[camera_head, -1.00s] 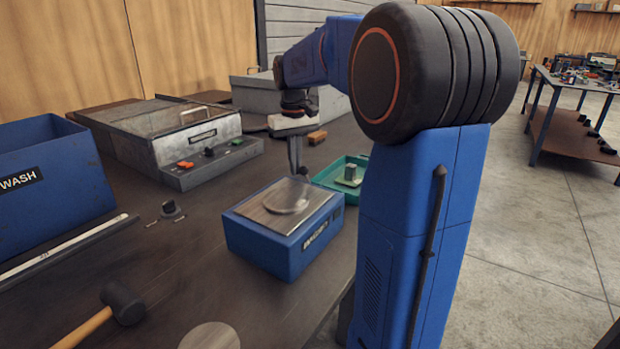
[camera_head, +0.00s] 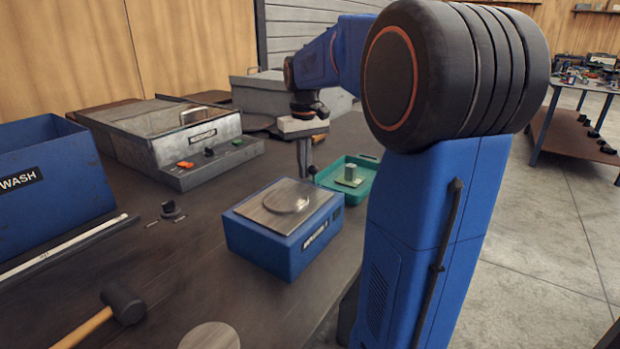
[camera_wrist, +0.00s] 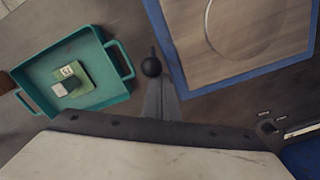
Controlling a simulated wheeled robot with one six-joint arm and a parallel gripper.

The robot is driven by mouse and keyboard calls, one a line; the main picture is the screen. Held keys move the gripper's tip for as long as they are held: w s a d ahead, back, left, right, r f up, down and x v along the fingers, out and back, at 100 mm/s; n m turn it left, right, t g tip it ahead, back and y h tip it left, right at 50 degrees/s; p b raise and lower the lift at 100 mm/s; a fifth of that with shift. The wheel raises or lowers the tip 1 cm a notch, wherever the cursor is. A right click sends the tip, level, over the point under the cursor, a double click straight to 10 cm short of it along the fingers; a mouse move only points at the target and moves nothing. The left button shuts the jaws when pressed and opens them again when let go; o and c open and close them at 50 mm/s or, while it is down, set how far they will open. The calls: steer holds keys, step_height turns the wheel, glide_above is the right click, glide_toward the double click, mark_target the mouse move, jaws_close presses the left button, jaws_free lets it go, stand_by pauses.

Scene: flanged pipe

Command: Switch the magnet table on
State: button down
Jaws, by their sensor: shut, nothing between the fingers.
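The magnet table (camera_head: 270,240) is a blue box with a grey metal top and a label on its front. A round disc (camera_head: 289,198) lies on that top. In the wrist view the magnet table (camera_wrist: 180,70) is at the upper right. A black ball knob (camera_wrist: 152,67) shows beside its edge, right at my fingertips; I cannot tell whether they touch. The knob is not clear in the head view. My gripper (camera_head: 306,172) points down behind the magnet table, shut and empty. Its fingers (camera_wrist: 157,90) are together in the wrist view.
A green tray (camera_head: 362,194) with a small block (camera_head: 350,172) sits right behind the magnet table. A dark rotary switch (camera_head: 171,209) is on the bench to the left.

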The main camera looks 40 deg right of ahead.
steer(key=shift+s+d, duration=0.9)
steer(key=shift+s, duration=1.6)
steer(key=shift+w+a+r, duration=0.1)
steer(key=shift+w+r, duration=0.2)
steer(key=shift+r, duration=1.2)
steer(key=shift+w+a+r, duration=0.15)
steer(key=shift+w+r, duration=0.2)
steer(key=shift+r, duration=1.2)
steer(key=shift+w+a+r, duration=0.1)
steer(key=shift+w+r, duration=0.2)
steer(key=shift+r, duration=1.2)
